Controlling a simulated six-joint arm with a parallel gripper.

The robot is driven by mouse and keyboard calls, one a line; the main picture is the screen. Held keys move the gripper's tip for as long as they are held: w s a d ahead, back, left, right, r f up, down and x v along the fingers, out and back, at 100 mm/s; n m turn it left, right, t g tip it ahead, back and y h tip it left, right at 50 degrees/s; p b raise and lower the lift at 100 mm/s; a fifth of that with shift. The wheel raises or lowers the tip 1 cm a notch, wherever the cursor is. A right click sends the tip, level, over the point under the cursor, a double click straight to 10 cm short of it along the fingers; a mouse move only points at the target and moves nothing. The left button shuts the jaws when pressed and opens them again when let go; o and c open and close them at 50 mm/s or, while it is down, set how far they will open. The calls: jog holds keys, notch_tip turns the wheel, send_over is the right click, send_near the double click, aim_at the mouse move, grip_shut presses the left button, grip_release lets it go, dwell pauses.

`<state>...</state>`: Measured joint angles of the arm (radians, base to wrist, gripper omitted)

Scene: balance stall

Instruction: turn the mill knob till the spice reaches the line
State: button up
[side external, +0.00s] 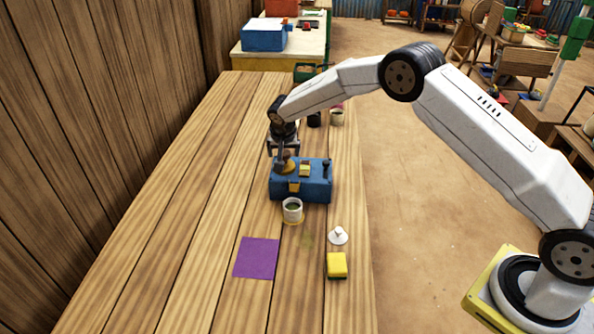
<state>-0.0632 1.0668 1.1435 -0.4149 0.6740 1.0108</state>
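The blue mill (316,186) stands on the plank table, with a round orange-yellow knob (285,166) on its top left. A small yellow block and a dark lever also show on its top. My gripper (283,157) points down at the knob and seems to touch it; its fingers are too small and overlapped to tell whether they grip it. The line and the spice level cannot be made out.
A purple mat (256,258), a yellow sponge-like block (337,265) and a small white knobbed piece (337,236) lie in front. A dark cup (314,119) and a pale cup (337,118) stand behind the mill. The table's left side is clear, beside a wooden wall.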

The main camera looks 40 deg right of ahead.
jog(key=shift+r, duration=0.15)
jog(key=v, duration=0.7)
jog(key=shift+s+r, duration=0.2)
jog(key=shift+r, duration=0.05)
dwell(0.5)
jog(key=s+d+r+n+y, duration=0.1)
jog(key=s+n, duration=0.6)
jog(key=s, duration=2.6)
jog(key=shift+r+n+g+y, duration=0.3)
jog(key=shift+r+g+y, duration=0.1)
jog(key=shift+y, duration=0.5)
jog(key=shift+w+d, duration=0.1)
jog(key=shift+d, duration=0.05)
